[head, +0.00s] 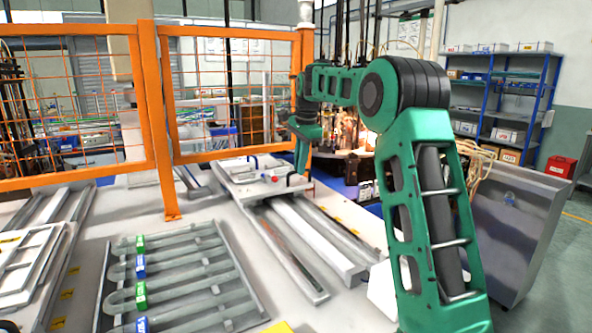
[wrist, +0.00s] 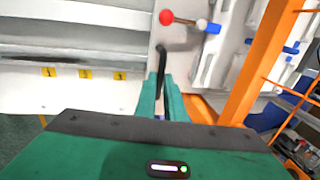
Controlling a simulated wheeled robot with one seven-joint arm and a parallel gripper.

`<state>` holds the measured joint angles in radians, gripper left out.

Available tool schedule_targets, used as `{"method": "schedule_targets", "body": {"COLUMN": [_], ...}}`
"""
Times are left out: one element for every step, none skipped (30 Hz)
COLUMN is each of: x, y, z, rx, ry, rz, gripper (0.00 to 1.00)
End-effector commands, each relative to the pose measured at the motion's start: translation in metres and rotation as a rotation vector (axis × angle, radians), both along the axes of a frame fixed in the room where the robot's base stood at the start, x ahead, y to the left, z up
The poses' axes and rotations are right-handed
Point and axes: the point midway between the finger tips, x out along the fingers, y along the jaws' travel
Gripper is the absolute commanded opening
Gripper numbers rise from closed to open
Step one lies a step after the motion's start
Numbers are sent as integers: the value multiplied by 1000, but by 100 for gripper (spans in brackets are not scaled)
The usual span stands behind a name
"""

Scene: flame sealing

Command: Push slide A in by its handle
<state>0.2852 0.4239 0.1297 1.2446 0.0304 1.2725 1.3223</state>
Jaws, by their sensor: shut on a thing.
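My gripper (head: 302,168) is shut on a thin black curved handle (wrist: 161,60) at the near right end of a pale fixture (head: 235,187). In the wrist view my two green fingers (wrist: 165,92) close around the lower part of this handle. The black handle also shows in the head view (head: 291,178), just left of the fingers. No letter marking slide A is readable. How far the slide is in cannot be told.
A red ball knob (wrist: 166,17) and a blue handle (wrist: 211,28) are close to the black handle. A rack of bent tubes (head: 185,270) with coloured tags lies at the front left. Long rails (head: 310,235) extend toward me.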

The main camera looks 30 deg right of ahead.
Motion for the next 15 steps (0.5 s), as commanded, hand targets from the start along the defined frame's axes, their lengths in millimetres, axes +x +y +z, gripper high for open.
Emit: {"method": "schedule_targets", "body": {"x": [1, 1, 1, 1, 1, 1, 1, 1, 1, 1, 1, 1, 1, 0, 0], "y": [-3, -4, -4, -4, -4, -4, -5, -5, -5, -5, -6, -6, -6, -6, -7], "z": [2, 2, 2, 2, 2, 2, 2, 2, 2, 2, 2, 2, 2, 2, 2], "rx": [-2, -2, -2, -2, -2, -2, -2, -2, -2, -1, -1, -1, 0, 0, 0], "ry": [-4, -4, -4, -4, -4, -4, -4, -4, -4, -4, -4, -4, -4, -4, -3], "rz": [-5, -5, -5, -5, -6, -6, -6, -6, -6, -6, -6, -6, -7, -7, -7], "gripper": [0, 0, 0, 0, 0, 0, 0, 0, 0, 0, 0, 16, 23, 28, 28]}}
